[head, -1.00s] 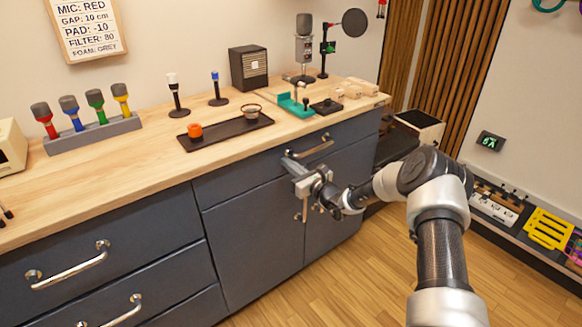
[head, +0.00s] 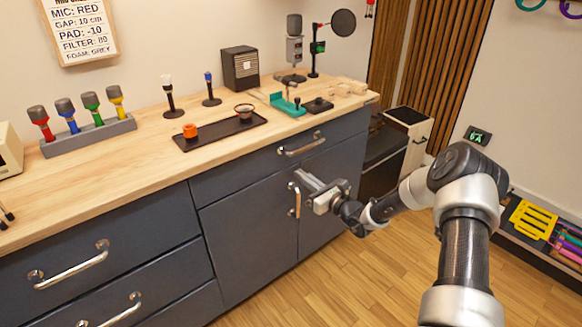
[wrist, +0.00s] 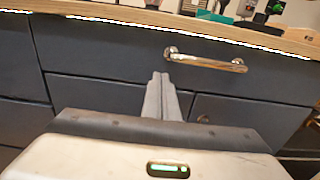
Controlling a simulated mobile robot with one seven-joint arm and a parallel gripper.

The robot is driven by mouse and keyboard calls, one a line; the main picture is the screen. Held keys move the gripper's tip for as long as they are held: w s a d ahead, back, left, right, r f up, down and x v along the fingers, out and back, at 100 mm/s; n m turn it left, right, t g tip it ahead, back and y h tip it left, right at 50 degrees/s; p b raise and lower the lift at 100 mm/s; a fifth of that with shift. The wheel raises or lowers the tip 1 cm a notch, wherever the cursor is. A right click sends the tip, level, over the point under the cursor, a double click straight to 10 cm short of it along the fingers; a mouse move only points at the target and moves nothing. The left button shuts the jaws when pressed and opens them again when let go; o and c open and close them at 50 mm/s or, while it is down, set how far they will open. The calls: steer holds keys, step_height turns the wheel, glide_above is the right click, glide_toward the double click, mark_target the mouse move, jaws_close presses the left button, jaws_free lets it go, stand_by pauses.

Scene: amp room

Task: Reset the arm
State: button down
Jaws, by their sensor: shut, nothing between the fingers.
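My gripper (head: 306,180) is shut and empty. In the head view it hangs in front of the dark blue cabinet (head: 240,235), below the counter edge. It lies close in the picture to a vertical door handle (head: 296,200); whether they touch cannot be told. In the wrist view the two fingers (wrist: 161,97) are together and point at the cabinet front, below a horizontal drawer handle (wrist: 205,60). That drawer handle also shows in the head view (head: 302,145), above my gripper. The drawers and doors in view look closed.
The wooden counter (head: 100,177) carries a rack of colored microphones (head: 88,135), a dark tray (head: 215,142) with an orange item and a small bowl, and a teal fixture (head: 287,104). A small cabinet (head: 408,128) stands at the back right. The wood floor (head: 350,275) is free.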

steer(key=s+a+r+n+g+y, duration=0.1)
steer(key=s+a+r+n+g, duration=0.45)
steer(key=s+r+n, duration=0.45)
steer(key=s+a+r+n+g, duration=0.4)
steer(key=s+r+n+g, duration=0.25)
steer(key=s, duration=0.45)
steer(key=s+d+r+n+t+h, duration=0.1)
steer(key=s+d+r+n+h, duration=0.3)
steer(key=s, duration=0.4)
steer(key=s+d+r+n+t+h, duration=0.1)
steer(key=s+d+r+n+h, duration=0.1)
steer(key=s+d+n+h, duration=0.35)
steer(key=s+d+r+n+t+h, duration=0.1)
steer(key=s+d+r+n+h, duration=0.15)
steer(key=s+d, duration=0.55)
step_height(320, 180, up, 21)
steer(key=s+a+p, duration=0.1)
steer(key=s+p, duration=0.1)
steer(key=p, duration=1.9)
steer(key=shift+s+a, duration=0.2)
steer(key=shift+a, duration=0.15)
